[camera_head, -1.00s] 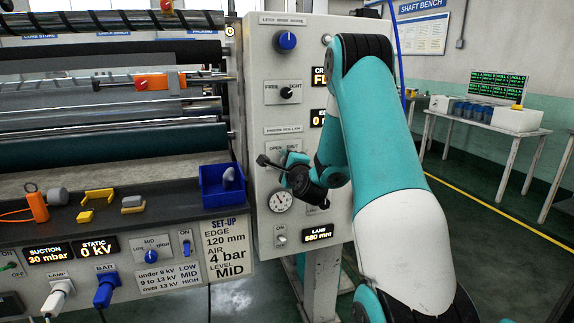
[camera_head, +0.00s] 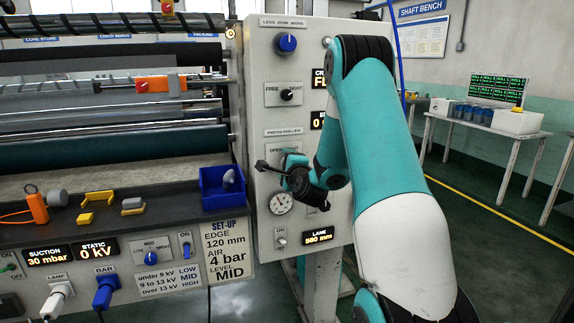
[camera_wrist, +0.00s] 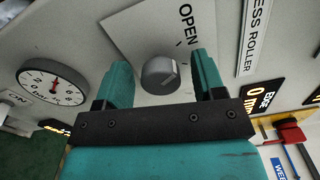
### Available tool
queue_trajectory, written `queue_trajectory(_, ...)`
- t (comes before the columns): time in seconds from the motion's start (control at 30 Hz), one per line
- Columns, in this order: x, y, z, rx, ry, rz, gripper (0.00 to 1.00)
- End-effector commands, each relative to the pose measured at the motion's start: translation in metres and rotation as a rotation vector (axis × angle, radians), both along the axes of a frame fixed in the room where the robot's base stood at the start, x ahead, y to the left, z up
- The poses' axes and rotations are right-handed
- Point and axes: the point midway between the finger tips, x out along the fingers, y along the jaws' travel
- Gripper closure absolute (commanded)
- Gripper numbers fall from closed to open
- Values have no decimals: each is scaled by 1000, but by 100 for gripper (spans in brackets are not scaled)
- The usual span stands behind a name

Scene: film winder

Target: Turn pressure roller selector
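The pressure roller selector is a small grey knob (camera_wrist: 160,76) on a pale plate marked OPEN, on the machine's panel. In the wrist view it appears between the two teal fingers of my gripper (camera_wrist: 161,64). The fingers stand apart, one on each side of the knob, with gaps showing on both sides. I cannot tell how deep they reach along it. In the head view my gripper is against the lower part of the selector plate (camera_head: 278,151), and the knob is hidden behind it.
A pressure dial (camera_head: 281,203) sits just below my gripper, with a small toggle switch (camera_head: 281,241) under it. The tight/free selector (camera_head: 288,95) is above. A blue bin (camera_head: 218,196) stands to the left on the bench edge.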

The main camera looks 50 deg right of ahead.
Motion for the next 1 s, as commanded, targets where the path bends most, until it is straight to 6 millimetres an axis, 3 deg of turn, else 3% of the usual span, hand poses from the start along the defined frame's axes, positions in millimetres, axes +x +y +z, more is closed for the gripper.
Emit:
queue_trajectory(0.37, -13, 7, -5, 0, -2, -1, 37)
queue_trajectory(0.87, -100, 60, -6, -3, -3, -4, 37)
queue_trajectory(1.0, -102, 69, -8, -18, -3, 25, 37)
